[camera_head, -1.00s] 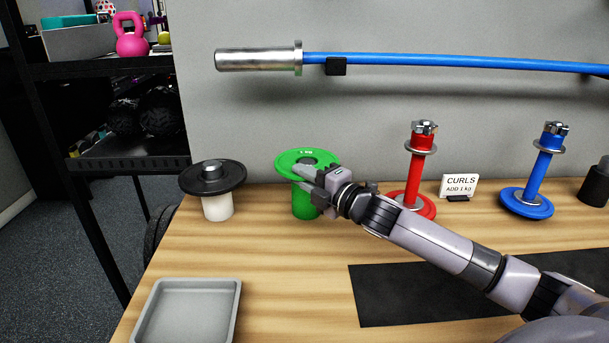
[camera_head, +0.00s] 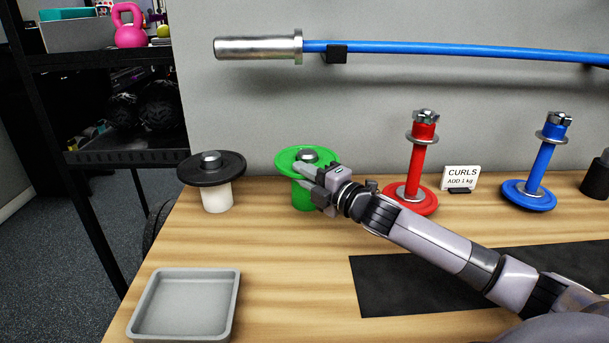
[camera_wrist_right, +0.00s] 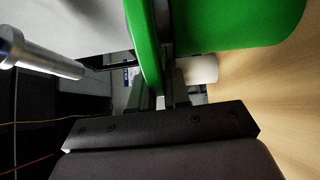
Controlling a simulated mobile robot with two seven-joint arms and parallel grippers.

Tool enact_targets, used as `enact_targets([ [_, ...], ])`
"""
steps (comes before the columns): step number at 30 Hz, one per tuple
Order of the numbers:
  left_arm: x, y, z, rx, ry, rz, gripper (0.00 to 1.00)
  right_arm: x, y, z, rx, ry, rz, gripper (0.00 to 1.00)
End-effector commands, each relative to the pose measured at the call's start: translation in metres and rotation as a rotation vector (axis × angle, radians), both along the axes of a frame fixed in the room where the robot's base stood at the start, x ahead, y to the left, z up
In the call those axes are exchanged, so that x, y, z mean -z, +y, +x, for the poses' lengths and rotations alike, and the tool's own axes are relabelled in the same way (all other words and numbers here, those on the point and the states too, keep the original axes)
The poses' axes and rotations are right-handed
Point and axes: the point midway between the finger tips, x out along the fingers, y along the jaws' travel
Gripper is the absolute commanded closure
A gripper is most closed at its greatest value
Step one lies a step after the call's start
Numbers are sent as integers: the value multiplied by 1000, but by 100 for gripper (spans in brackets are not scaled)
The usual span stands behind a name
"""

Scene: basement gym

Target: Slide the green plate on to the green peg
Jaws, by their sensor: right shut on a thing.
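The green plate (camera_head: 285,160) is a round disc at the top of the green peg (camera_head: 302,196), a thick upright green cylinder with a silver top. The silver top shows through the plate's centre hole, so the plate is around it. I cannot tell whether the plate touches the green shoulder below. My right gripper (camera_head: 309,181) is shut on the plate's near right rim. The right wrist view shows the plate (camera_wrist_right: 146,50) edge-on between the fingers (camera_wrist_right: 166,95), with the green peg (camera_wrist_right: 240,20) beside it. My left gripper is not in view.
A white peg (camera_head: 217,198) with a black plate (camera_head: 195,170) stands left. A grey tray (camera_head: 150,310) lies in front. Red (camera_head: 414,175) and blue (camera_head: 541,175) posts stand right, with a CURLS sign (camera_head: 460,178) between them. A blue-shafted bar (camera_head: 430,52) hangs on the wall.

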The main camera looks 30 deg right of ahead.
Motion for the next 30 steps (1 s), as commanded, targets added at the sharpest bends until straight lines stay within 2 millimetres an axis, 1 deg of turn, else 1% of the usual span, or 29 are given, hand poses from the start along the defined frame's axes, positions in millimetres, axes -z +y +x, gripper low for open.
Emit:
enact_targets([
  [1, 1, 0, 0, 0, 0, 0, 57, 9, 1, -1, 0, 17, 0, 100],
  [11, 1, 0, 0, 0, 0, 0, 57, 12, 0, -1, 3, 22, 2, 100],
  [24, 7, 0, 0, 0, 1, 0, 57, 22, 0, -1, 3, 23, 4, 100],
  [30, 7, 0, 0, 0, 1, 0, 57, 23, 1, -1, 3, 23, 5, 100],
])
